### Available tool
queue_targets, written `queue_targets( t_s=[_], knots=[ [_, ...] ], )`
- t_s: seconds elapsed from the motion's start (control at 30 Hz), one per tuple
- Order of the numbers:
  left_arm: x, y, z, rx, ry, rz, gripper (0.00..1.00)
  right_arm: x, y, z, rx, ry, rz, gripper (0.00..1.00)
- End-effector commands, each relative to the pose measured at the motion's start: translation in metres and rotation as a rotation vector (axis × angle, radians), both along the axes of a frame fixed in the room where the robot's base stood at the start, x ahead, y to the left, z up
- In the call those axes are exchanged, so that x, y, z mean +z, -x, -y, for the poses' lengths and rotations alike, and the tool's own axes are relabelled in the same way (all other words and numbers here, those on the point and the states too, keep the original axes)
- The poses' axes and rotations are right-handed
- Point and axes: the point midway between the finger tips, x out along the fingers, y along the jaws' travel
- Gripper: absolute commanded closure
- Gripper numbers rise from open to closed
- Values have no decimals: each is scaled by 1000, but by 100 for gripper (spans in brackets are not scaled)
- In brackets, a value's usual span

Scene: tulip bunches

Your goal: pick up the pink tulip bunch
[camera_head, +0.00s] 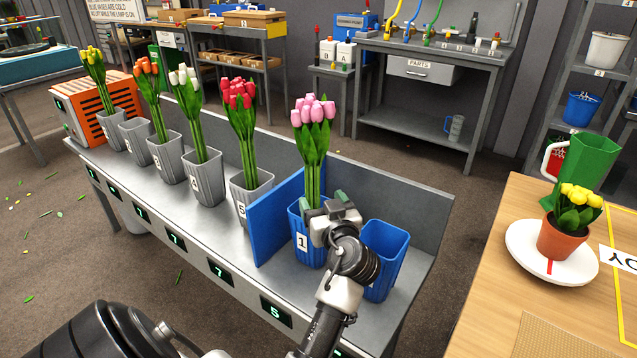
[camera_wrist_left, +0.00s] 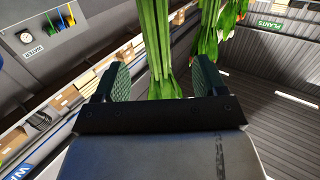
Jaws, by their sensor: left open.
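The pink tulip bunch (camera_head: 313,135) stands upright in the blue bucket (camera_head: 303,238) labelled 1, right of a blue divider. My left gripper (camera_head: 332,205) is at the stems just above that bucket's rim. In the left wrist view, green stems (camera_wrist_left: 157,45) run between the two open, dark green fingers (camera_wrist_left: 157,85) of my left gripper. A gap shows on both sides of the stems. The arm hides part of the bucket. My right gripper is not in view.
An empty blue bucket (camera_head: 384,255) stands right beside bucket 1. The blue divider (camera_head: 275,217) separates them from grey buckets with red (camera_head: 239,95), white, orange and yellow tulips. A wooden table (camera_head: 490,290) at right holds a potted yellow plant (camera_head: 566,232) on a white dish.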

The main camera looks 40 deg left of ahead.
Motion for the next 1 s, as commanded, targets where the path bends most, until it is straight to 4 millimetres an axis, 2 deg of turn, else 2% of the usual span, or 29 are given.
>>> queue_targets(
  t_s=[0.1,0.33,0.6,0.9,1.0],
  knots=[
    [1,-9,-15,-2,-4,-1,28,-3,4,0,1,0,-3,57],
    [-2,-19,-30,-2,-1,-3,28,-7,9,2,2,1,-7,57],
    [-7,-41,-60,-3,-2,-3,28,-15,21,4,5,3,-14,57],
    [-8,-43,-64,-4,1,-3,28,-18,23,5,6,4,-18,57],
    [-8,-43,-64,-4,1,-3,44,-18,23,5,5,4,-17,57]
  ],
)
